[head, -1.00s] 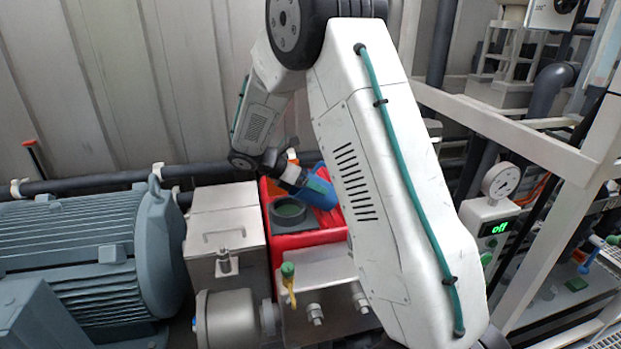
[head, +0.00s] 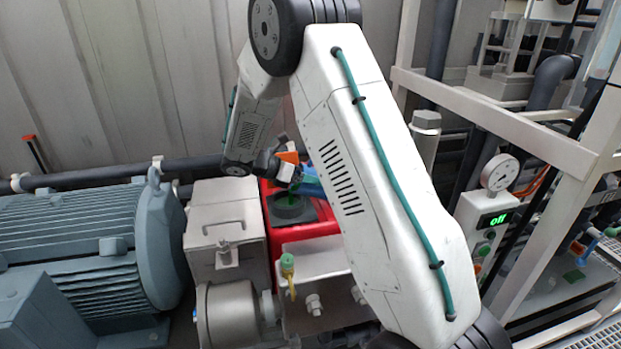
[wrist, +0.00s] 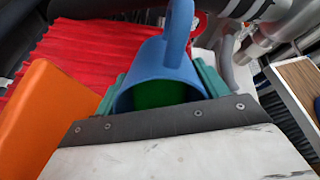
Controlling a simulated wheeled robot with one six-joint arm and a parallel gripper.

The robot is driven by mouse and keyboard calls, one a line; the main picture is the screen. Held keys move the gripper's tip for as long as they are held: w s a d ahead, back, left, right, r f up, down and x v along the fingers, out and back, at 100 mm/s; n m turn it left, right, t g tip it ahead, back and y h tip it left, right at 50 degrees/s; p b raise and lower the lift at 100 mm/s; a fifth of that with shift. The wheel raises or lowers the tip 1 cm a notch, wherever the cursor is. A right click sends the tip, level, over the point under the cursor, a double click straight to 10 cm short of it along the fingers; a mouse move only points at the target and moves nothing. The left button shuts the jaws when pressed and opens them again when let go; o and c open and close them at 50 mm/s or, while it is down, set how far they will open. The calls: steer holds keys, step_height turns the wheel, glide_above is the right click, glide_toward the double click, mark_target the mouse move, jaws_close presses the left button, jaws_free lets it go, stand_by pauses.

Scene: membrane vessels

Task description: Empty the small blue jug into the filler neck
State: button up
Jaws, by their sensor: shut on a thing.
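My gripper (head: 296,180) is shut on the small blue jug (head: 312,184), which is tipped above the filler neck (head: 290,214). In the wrist view the jug (wrist: 176,58) sits between the teal fingers, handle at the top, with green liquid visible inside its mouth. The neck is a dark grey ring on top of a red tank (head: 318,231). A green streak shows between the jug's lip and the neck, apparently liquid pouring in. My arm hides part of the jug and the tank's right side.
A grey metal box (head: 222,212) stands left of the tank, with a large ribbed motor (head: 75,235) further left. A green-capped valve (head: 288,268) stands in front.

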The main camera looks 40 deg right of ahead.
steer(key=shift+w+a+g+h, duration=0.15)
steer(key=shift+g+h, duration=0.25)
steer(key=shift+h, duration=0.6)
steer(key=shift+a, duration=0.2)
steer(key=shift+w+a+r+g+h, duration=0.15)
steer(key=shift+a+r+h, duration=0.05)
steer(key=shift+a+h, duration=0.25)
steer(key=shift+w+a+r+g+h, duration=0.15)
steer(key=shift+a+h, duration=0.15)
steer(key=shift+h, duration=0.15)
steer(key=shift+w+a+r+g+h, duration=0.15)
steer(key=shift+a+r+g+h, duration=0.25)
steer(key=shift+h, duration=0.5)
steer(key=shift+w+a+r+g+h, duration=0.2)
steer(key=shift+a+g+h, duration=0.2)
steer(key=shift+h, duration=0.5)
